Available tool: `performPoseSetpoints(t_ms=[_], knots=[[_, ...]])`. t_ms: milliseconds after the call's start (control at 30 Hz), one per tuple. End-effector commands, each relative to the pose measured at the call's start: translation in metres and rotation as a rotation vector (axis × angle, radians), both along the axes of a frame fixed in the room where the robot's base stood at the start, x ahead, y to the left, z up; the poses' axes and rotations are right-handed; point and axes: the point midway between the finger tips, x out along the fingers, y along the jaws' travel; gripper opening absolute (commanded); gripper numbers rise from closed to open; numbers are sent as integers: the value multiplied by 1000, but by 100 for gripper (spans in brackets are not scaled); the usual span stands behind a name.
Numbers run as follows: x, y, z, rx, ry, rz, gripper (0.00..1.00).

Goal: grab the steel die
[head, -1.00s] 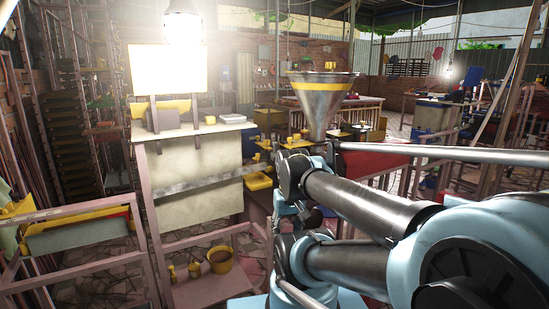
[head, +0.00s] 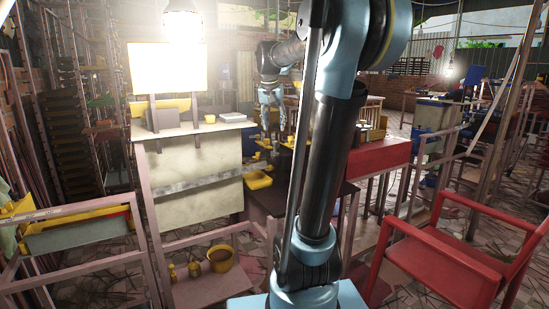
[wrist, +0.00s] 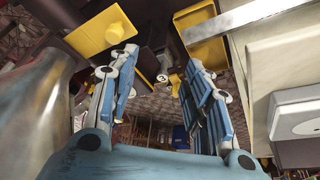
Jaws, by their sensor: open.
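My gripper (head: 274,125) points down above the extruder area beyond the counter in the head view. In the wrist view its two blue fingers (wrist: 156,95) are spread apart, with nothing held between them. I cannot pick out the steel die with certainty. A small dark piece with a pale round face (wrist: 162,78) shows in the gap between the fingers in the wrist view, but it is too small to identify.
The steel hopper (wrist: 40,85) fills the left of the wrist view, close to my gripper. A yellow tray (wrist: 204,38) and a pale counter (wrist: 262,40) are on the right. In the head view, a yellow basin (head: 258,180) sits below and a red chair (head: 440,250) stands right.

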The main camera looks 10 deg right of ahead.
Motion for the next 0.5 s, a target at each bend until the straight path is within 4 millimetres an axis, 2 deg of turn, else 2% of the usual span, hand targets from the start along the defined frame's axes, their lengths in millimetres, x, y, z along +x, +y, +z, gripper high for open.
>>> performPoseSetpoints(t_ms=[33, 100, 200, 367, 500], knots=[[16, 0, 9, -1, -9, -15, 45], [34, 0, 18, 0, -20, -35, 45], [52, -1, 28, -1, -32, -56, 45], [65, -2, 32, -2, -42, -70, 45], [71, -5, 19, -1, -42, -72, 45]])
